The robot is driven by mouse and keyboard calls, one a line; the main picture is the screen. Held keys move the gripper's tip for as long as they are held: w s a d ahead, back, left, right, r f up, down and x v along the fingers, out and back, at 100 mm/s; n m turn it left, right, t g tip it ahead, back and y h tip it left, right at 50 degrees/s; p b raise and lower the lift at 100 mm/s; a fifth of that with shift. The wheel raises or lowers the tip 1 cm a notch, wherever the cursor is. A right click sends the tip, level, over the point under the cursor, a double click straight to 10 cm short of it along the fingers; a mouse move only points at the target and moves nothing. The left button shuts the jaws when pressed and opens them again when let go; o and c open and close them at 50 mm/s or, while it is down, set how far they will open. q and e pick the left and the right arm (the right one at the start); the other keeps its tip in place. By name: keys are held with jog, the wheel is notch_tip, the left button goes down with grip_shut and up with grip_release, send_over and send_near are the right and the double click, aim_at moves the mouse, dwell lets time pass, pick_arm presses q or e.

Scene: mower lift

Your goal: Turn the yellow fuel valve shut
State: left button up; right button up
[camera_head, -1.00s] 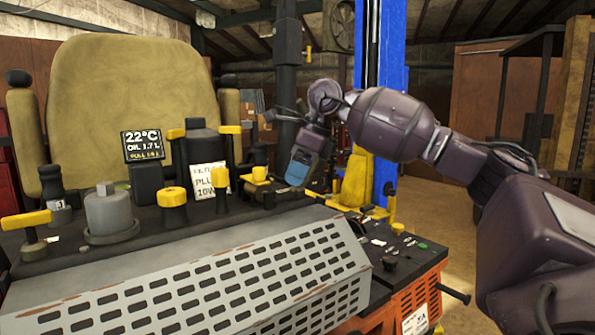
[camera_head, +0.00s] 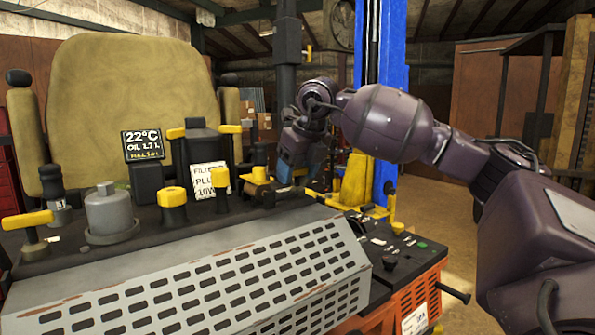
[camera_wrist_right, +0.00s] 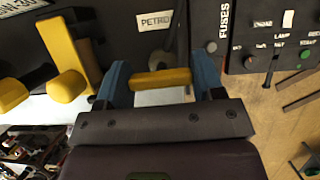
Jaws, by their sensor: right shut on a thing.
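The yellow fuel valve handle (camera_wrist_right: 160,79) shows in the right wrist view as a short bar lying crosswise below a "PETRO…" label (camera_wrist_right: 153,18). My right gripper (camera_wrist_right: 162,80) has its two blue fingers at the two ends of this bar and is shut on it. In the head view my right gripper (camera_head: 288,172) is low over the right part of the dark console, and its fingertips and the valve are hard to make out there. My left gripper is not in view.
Several other yellow handles and knobs stand close by, including a round knob (camera_head: 172,197) and a T-handle (camera_head: 28,222). A slotted grey guard (camera_head: 200,290) runs along the front. A switch panel marked FUSES (camera_wrist_right: 270,35) lies beside the valve. A display (camera_head: 142,145) stands behind.

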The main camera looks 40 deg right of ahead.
jog(key=shift+m, duration=0.3)
dwell(0.4)
jog(key=o, duration=0.9)
jog(key=shift+r, duration=0.15)
jog(key=v, duration=1)
jog(key=shift+s+a+r, duration=0.1)
jog(key=shift+r, duration=0.2)
